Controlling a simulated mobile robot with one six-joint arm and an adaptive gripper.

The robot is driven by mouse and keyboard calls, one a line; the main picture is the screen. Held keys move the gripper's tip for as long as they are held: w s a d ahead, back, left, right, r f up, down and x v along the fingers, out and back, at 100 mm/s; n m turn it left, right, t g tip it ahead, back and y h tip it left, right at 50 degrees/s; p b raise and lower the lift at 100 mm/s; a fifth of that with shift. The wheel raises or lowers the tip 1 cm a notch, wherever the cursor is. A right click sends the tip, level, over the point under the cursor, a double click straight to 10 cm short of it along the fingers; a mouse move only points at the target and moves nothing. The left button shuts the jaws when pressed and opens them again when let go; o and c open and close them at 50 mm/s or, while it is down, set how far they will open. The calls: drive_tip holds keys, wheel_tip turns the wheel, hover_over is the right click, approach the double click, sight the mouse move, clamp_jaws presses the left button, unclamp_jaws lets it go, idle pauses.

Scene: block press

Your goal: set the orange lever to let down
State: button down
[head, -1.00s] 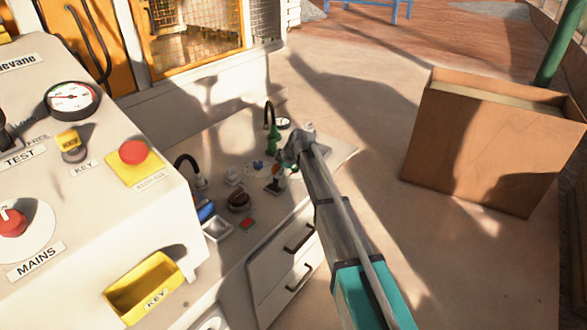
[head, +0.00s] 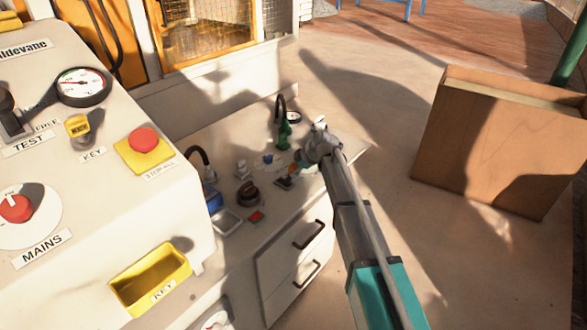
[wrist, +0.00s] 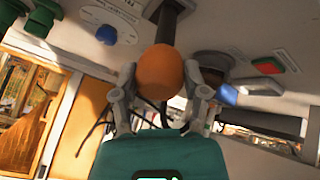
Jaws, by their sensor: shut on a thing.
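The orange lever's round knob (wrist: 160,72) sits between the two fingers of my gripper (wrist: 162,92) in the wrist view, with a finger against each side. My gripper is shut on it. The lever's dark shaft (wrist: 172,22) runs from the knob up toward the panel. In the head view my gripper (head: 302,160) is over the right part of the low counter, and only a small bit of orange shows beside it. The lever's label and end positions cannot be read.
A green tap-like fitting (head: 284,132) stands just behind my gripper. A dark round knob (head: 248,194) and a red button (head: 256,216) are to its left. The large console (head: 90,215) rises at the left.

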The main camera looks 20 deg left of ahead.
drive_tip(key=shift+s+d, duration=0.15)
drive_tip(key=shift+s, duration=0.15)
drive_tip(key=shift+c, duration=0.6)
unclamp_jaws()
drive_tip(key=shift+w, duration=0.2)
drive_tip(key=shift+w, duration=0.1)
